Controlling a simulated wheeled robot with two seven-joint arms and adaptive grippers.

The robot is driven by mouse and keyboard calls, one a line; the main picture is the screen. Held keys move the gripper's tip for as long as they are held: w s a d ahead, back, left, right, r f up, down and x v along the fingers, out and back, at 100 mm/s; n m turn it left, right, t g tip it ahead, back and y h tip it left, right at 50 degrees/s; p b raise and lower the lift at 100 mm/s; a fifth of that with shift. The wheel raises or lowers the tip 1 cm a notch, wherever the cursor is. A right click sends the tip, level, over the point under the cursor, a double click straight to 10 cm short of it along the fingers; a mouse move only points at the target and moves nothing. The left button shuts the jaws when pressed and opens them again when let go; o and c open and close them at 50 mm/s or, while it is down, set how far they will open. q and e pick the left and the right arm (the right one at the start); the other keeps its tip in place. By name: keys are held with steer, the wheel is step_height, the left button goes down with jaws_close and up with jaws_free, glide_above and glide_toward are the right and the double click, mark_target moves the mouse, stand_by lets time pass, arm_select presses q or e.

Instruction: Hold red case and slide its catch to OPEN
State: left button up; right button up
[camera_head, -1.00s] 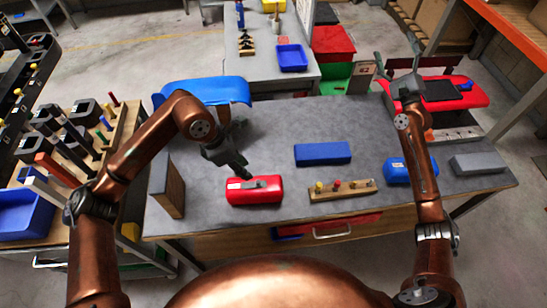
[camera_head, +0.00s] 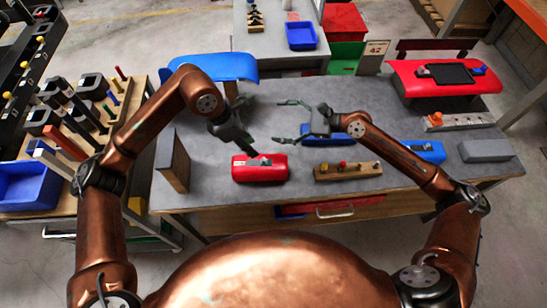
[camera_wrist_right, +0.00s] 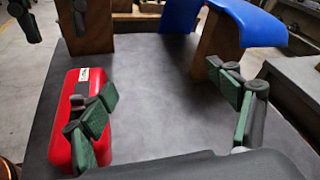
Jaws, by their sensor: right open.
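The red case (camera_head: 262,174) lies on the grey workbench, left of centre. A dark catch (camera_head: 262,161) and a pale label show on its top. My left gripper (camera_head: 246,148) points down at the case's back edge; I cannot tell whether it touches or how its fingers stand. My right gripper (camera_head: 287,121) is open and empty, above the bench behind the case, fingers pointing left. In the right wrist view the red case (camera_wrist_right: 62,120) is at the left, and one green-padded finger overlaps it and partly hides the catch. The catch's position is not readable.
A wooden block with coloured pegs (camera_head: 347,171) stands right of the case. A blue block, partly behind my right gripper, a blue case (camera_head: 428,152) and a grey block (camera_head: 486,150) are farther right. An upright wooden board (camera_head: 173,162) stands at the left edge.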

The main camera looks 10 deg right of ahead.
mark_target(260, 162)
steer(key=s+a+f+g, duration=0.1)
steer(key=s+f, duration=0.1)
steer(key=s, duration=0.1)
steer(key=s+a+f+g, duration=0.1)
steer(key=s+f+g, duration=0.1)
steer(key=s, duration=0.2)
steer(key=s+a+f+m+g, duration=0.1)
steer(key=s+f, duration=0.1)
steer(key=s, duration=0.1)
steer(key=shift+s+a+f, duration=0.2)
steer(key=shift+f, duration=0.2)
steer(key=shift+s+a+f+g, duration=0.15)
steer(key=shift+a+g, duration=0.15)
steer(key=shift+x, duration=3.55)
steer(key=shift+f, duration=0.1)
steer(key=shift+c, duration=0.3)
